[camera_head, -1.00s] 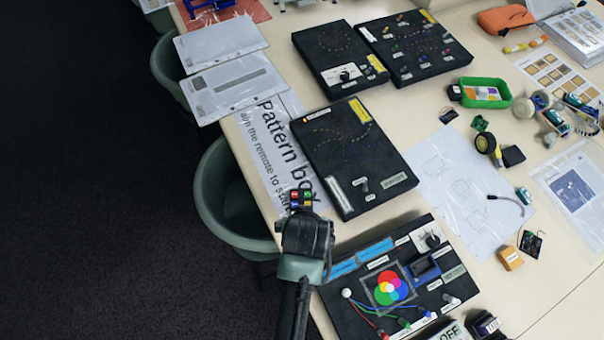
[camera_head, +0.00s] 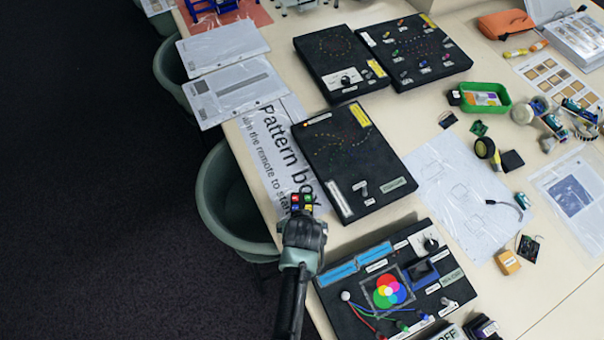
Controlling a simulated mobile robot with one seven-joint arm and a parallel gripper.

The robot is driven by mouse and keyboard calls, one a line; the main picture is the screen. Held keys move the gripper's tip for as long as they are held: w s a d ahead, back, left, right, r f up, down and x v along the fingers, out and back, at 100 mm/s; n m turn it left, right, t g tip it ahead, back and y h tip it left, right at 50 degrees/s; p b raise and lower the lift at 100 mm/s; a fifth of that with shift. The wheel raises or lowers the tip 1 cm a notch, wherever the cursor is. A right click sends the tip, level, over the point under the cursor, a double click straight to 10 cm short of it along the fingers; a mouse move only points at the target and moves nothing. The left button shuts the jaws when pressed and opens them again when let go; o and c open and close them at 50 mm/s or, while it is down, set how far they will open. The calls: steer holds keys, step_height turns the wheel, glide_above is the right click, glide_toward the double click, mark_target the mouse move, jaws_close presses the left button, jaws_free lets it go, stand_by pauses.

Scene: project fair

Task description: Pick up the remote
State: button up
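The remote (camera_head: 302,201) is a small dark block with red, green, blue and yellow buttons. It shows at the tip of my gripper (camera_head: 303,217), over the lower end of the "Pattern box" sign (camera_head: 283,150). My gripper reaches in from the bottom of the picture, at the table's left edge. The gripper's body hides its fingers and the near part of the remote. I cannot tell whether the fingers are closed on it, or whether it rests on the sign.
A black pattern box (camera_head: 345,140) lies just right and beyond. A black colour-light box (camera_head: 440,272) is close on the right. A green tub chair (camera_head: 225,205) stands against the table's left edge. Clear plastic sleeves (camera_head: 225,80) lie farther back.

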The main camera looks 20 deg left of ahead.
jaws_close()
stand_by(0.4)
steer(key=shift+w+r, duration=0.1)
